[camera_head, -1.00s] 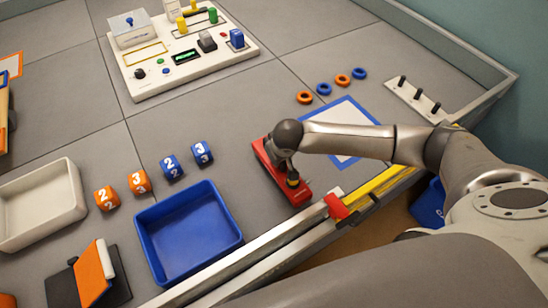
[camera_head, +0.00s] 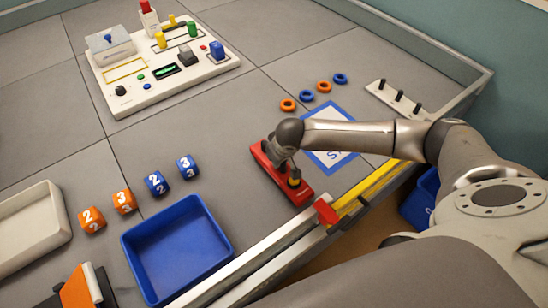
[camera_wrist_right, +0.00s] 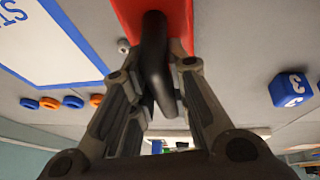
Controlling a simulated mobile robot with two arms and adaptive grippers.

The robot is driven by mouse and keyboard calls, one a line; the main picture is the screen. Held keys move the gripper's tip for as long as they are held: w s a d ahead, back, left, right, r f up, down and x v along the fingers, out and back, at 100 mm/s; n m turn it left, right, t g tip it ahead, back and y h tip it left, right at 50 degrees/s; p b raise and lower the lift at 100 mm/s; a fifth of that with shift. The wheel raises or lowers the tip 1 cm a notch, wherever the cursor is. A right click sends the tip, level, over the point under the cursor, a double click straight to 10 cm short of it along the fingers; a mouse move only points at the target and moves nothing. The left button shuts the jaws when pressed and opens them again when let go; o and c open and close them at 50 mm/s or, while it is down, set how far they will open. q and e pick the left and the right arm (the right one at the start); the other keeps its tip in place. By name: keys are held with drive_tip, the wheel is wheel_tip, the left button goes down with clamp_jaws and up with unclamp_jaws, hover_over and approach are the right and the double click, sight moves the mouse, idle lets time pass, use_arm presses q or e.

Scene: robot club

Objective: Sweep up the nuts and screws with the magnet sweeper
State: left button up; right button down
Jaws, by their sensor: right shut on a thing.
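The red magnet sweeper (camera_head: 303,193) rests on or just over the grey floor near the front rail. My right gripper (camera_head: 284,165) is above it. In the right wrist view, my right gripper (camera_wrist_right: 155,85) is shut on the black handle (camera_wrist_right: 154,40) of the sweeper, with its red body (camera_wrist_right: 183,20) beyond. The sweeper's underside is hidden. My left gripper is not in view.
A blue tray (camera_head: 225,218) and several numbered cubes (camera_head: 156,183) lie left of the sweeper. A blue-framed mat (camera_head: 346,158), several rings (camera_head: 308,96) and a white peg board (camera_head: 371,87) lie right. A control panel (camera_head: 215,70) stands behind. The rail (camera_head: 250,266) runs along the front.

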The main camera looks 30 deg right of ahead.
drive_tip(key=shift+w+d+p, duration=0.8)
drive_tip(key=shift+d+p, duration=0.95)
drive_tip(key=shift+d, duration=3.6)
wheel_tip(320, 180, up, 12)
drive_tip(key=p, duration=1.2)
